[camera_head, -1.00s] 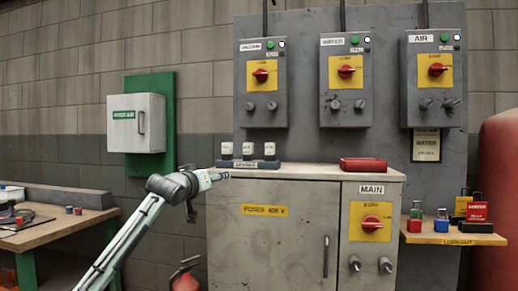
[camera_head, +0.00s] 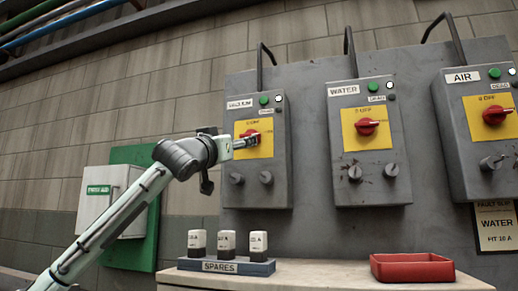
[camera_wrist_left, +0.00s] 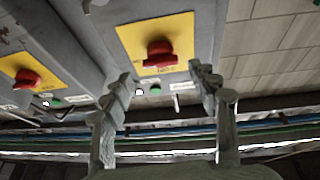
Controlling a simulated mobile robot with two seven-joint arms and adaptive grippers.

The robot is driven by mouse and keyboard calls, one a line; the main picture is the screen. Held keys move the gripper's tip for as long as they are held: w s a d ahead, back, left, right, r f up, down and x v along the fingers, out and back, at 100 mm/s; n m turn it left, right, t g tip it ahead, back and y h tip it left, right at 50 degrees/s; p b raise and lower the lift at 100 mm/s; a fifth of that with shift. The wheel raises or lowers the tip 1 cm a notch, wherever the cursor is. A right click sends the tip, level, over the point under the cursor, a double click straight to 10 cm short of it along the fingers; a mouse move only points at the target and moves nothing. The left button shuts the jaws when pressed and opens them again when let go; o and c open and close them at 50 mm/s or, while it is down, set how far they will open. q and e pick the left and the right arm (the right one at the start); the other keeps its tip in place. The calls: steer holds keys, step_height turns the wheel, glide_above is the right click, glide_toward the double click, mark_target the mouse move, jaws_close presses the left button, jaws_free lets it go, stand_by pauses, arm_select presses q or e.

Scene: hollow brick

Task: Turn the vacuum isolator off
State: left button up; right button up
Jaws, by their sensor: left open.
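The vacuum isolator is a grey box (camera_head: 272,190) on the left of the panel, with a red rotary knob (camera_head: 247,133) on a yellow plate (camera_head: 262,152). Its handle looks roughly horizontal; the gripper partly covers it in the head view. My left gripper (camera_head: 253,141) is open and empty in front of this knob. In the left wrist view the red knob (camera_wrist_left: 160,54) appears in line with the gap between the open fingers (camera_wrist_left: 163,82), a little beyond the tips. Contact cannot be told. My right gripper is out of view.
The water isolator (camera_head: 372,185) and air isolator (camera_head: 490,145) stand to the right with similar red knobs. Below are a spares block (camera_head: 227,267) with white fuses and a red tray (camera_head: 412,268) on the cabinet top. A first-aid box (camera_head: 97,210) hangs at left.

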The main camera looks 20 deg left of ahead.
arm_select(q)
steer(key=a+p+x, duration=0.1)
steer(key=p+x, duration=0.1)
steer(key=x, duration=0.5)
steer(key=shift+w+d+r, duration=0.3)
steer(key=shift+d+r, duration=0.05)
steer(key=shift+d, duration=0.15)
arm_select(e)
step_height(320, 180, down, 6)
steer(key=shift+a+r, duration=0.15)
arm_select(q)
steer(key=shift+c, duration=0.6)
steer(key=c, duration=0.7)
